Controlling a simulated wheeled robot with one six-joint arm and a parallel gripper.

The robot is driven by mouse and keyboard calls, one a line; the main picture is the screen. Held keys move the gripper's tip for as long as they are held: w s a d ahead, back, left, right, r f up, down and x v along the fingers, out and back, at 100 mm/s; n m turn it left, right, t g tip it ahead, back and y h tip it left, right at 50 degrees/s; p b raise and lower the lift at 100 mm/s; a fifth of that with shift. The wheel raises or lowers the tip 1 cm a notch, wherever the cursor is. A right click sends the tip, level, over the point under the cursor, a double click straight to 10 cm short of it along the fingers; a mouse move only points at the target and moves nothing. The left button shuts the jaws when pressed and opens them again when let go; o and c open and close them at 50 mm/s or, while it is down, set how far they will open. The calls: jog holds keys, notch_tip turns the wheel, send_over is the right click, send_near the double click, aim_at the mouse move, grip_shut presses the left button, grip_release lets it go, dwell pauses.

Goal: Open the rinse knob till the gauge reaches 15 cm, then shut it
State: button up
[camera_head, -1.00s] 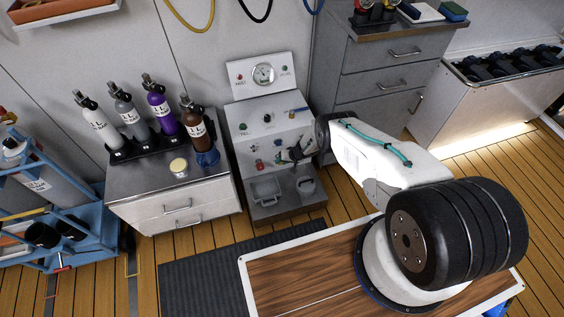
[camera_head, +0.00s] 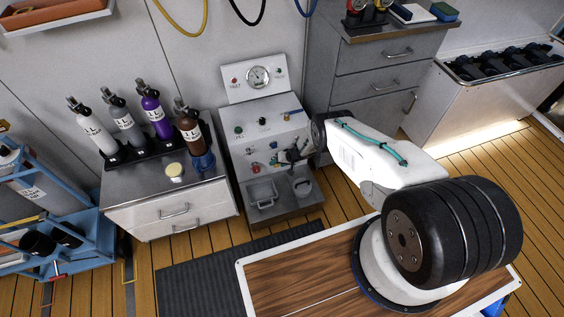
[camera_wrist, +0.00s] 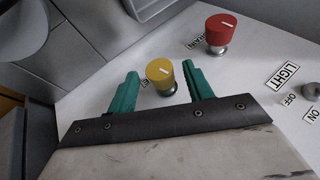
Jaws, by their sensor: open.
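The panel (camera_head: 240,115) is a white cabinet front with a round gauge (camera_head: 258,76) on its upright back plate. The gauge's reading is too small to tell. In the wrist view, a yellow knob (camera_wrist: 160,75) with a white line stands between the green fingertips of my gripper (camera_wrist: 159,69). The fingers are open on either side of it, with a visible gap on the right. A red knob (camera_wrist: 219,32) stands beyond it to the right. The label by the yellow knob is mostly hidden, so I cannot tell which knob is rinse. My gripper (camera_head: 291,155) also shows in the head view.
A light switch (camera_wrist: 311,91) marked OFF and ON is at the wrist view's right edge. Below the panel is a small basin (camera_head: 262,193). A counter (camera_head: 145,185) with several bottles stands left, and grey drawers (camera_head: 385,70) stand right.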

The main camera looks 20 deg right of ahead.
jog(key=v, duration=0.7)
jog(key=shift+r, duration=0.2)
